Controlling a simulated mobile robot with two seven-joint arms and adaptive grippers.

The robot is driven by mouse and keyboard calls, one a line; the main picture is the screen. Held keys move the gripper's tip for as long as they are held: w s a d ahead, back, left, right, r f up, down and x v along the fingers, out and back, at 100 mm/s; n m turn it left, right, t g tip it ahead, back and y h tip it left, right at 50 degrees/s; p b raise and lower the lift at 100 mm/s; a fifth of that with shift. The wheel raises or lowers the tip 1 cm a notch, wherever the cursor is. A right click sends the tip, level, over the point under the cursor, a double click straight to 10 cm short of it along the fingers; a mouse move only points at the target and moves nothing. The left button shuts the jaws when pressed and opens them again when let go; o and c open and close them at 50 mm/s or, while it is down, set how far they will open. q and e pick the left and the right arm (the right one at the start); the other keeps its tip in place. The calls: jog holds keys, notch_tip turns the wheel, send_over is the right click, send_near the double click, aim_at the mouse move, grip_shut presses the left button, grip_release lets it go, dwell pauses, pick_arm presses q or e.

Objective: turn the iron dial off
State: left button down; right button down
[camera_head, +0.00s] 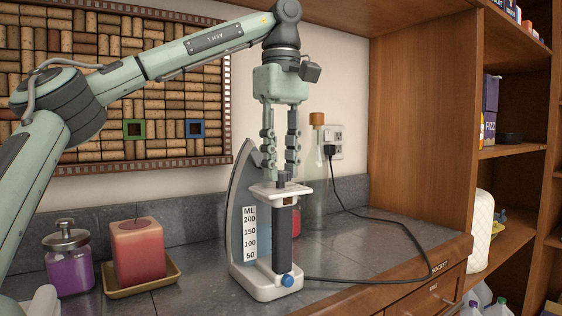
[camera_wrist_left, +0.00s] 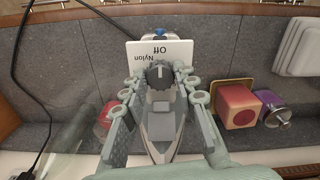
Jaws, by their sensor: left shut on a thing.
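The iron (camera_head: 240,200) stands upright on its heel on the counter, with a water scale on its side. The dial also shows in the left wrist view (camera_wrist_left: 159,74), beside a white plate with the words "Off" and "Nylon" upside down. My left gripper (camera_head: 281,172) points straight down from above, its fingers on both sides of the dial and shut on it. The left wrist view shows its fingers (camera_wrist_left: 160,85) flanking the dial. I cannot tell the dial's exact setting. My right gripper is not in view.
A black cord (camera_head: 400,282) runs from the iron to the wall outlet (camera_head: 334,140). A glass bottle with a cork (camera_head: 315,190) stands behind the iron. A red candle (camera_head: 138,255) on a tray and a purple jar (camera_head: 69,265) stand at left. Wooden shelves are at right.

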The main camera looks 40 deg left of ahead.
aim_at(282, 171)
pick_arm(q)
jog(key=c, duration=1.2)
grip_release()
jog(key=shift+r, duration=3.85)
jog(key=shift+f, duration=0.15)
